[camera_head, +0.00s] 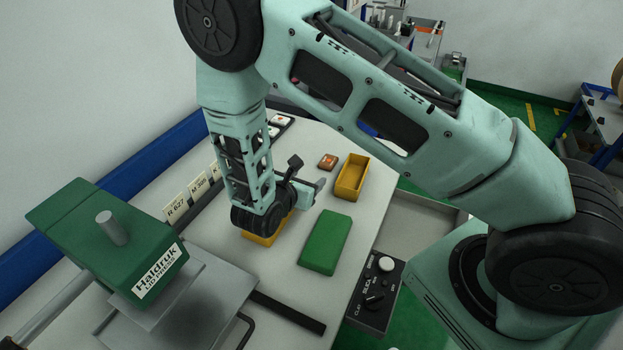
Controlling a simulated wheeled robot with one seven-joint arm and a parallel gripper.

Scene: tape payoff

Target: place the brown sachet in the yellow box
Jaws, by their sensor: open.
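A small brown packet (328,162), which looks like the brown sachet, lies flat on the light worktop toward the back. An open yellow box (352,177) stands just right of it and appears empty. A second yellow thing (262,239) sits nearer, partly hidden behind my wrist; I cannot tell whether it is also a box. My gripper (313,191) is open and empty, low over the worktop, on the near-left side of the brown packet and left of the open yellow box. My wrist hides part of the gripper and of the worktop around it.
A green block or closed box (325,242) lies in front of the gripper. A green machine (115,235) with a metal plate fills the lower left. A black control box (376,295) with knobs is at the right edge. Label cards (177,208) stand along the left wall.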

